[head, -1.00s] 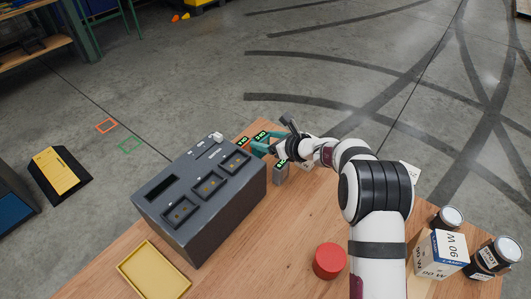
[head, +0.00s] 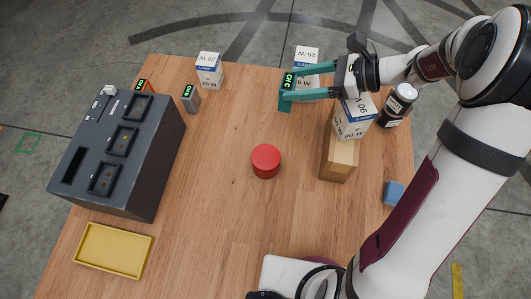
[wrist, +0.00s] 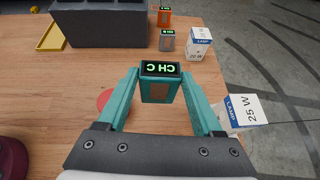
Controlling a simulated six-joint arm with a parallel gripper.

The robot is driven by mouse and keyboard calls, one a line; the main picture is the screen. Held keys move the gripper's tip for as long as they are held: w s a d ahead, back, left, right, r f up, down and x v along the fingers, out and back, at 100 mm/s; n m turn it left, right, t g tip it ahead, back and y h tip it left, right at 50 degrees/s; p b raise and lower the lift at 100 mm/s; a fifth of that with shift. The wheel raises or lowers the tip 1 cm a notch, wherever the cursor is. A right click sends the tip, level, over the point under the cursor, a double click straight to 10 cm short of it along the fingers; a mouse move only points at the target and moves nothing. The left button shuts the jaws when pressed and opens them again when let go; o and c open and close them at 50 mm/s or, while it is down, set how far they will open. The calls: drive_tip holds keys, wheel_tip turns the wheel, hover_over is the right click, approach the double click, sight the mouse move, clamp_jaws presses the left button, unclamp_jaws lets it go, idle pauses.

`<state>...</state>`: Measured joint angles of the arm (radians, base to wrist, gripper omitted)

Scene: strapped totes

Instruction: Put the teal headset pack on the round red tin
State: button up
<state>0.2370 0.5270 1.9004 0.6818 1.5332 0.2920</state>
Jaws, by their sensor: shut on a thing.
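The teal headset pack (head: 284,104), with a lit green "CH C" label on top, is held between the teal fingertips of my gripper (head: 287,84). In the wrist view the pack (wrist: 160,88) sits upright between the two fingertips, and my gripper (wrist: 160,80) is shut on it. The round red tin (head: 266,158) stands on the wooden table, nearer the camera and a little left of the pack in the head view. In the wrist view the tin (wrist: 103,98) is partly hidden behind the left finger. The pack is apart from the tin.
A dark charger (head: 165,165) and yellow tray (head: 150,243) are at left. A grey pack (head: 190,98), an orange pack (head: 150,87) and a lamp box (head: 209,72) stand at the back. A wooden block (head: 340,160) with a lamp box (head: 352,122) stands right of the tin.

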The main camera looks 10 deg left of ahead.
drive_tip(key=s+d+r, duration=0.3)
drive_tip(key=s+d, duration=0.5)
drive_tip(key=s, duration=0.3)
drive_tip(key=shift+g, duration=0.3)
drive_tip(key=shift+w+a+f, duration=0.15)
drive_tip(key=shift+a+f, duration=1.65)
drive_tip(key=shift+f, duration=0.05)
drive_tip(key=shift+w+a+f, duration=0.15)
drive_tip(key=shift+a+f, duration=1.65)
drive_tip(key=shift+f, duration=0.1)
drive_tip(key=shift+w+a+f, duration=0.15)
drive_tip(key=shift+a+f, duration=1.65)
drive_tip(key=shift+f, duration=0.05)
drive_tip(key=shift+f, duration=0.1)
drive_tip(key=o, duration=1.5)
drive_tip(key=shift+o, duration=0.2)
